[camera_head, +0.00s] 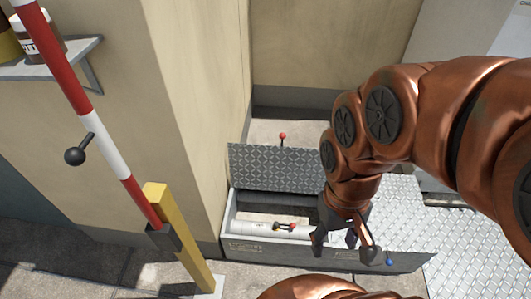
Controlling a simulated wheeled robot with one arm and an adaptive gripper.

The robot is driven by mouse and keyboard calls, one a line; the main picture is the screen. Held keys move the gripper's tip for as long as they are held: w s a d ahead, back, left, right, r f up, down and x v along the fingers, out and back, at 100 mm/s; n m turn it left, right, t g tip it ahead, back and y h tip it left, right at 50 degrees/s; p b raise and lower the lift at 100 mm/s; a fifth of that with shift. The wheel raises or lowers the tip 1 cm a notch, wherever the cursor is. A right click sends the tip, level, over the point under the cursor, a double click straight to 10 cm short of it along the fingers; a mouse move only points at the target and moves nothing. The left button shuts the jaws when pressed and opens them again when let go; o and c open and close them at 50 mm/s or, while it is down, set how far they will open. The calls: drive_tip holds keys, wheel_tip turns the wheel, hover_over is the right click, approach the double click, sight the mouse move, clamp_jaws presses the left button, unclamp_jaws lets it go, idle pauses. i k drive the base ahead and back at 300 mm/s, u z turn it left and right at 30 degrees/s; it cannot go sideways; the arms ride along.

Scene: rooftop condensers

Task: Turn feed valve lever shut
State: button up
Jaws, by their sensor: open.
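A small valve with a red-and-dark lever (285,227) sits on a pale pipe (255,229) inside an open grey floor box (240,246). The lever appears to lie roughly along the pipe. Which lever is the feed valve's cannot be told from any label here. My gripper (340,245) points down over the right part of the box, to the right of this lever and apart from it. Its dark fingers are open, with nothing seen between them. My gripper and wrist hide the right part of the pipe.
A tread-plate lid (275,167) stands raised behind the box. A red-knobbed rod (282,138) rises behind it; a blue-knobbed one (388,262) is at right. A red-and-white barrier pole (90,115), yellow post (180,240) and wall corner (200,100) bound the left.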

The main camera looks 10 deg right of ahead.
sight(293, 225)
drive_tip(key=u, duration=1.25)
drive_tip(key=i, duration=0.35)
drive_tip(key=z, duration=1.1)
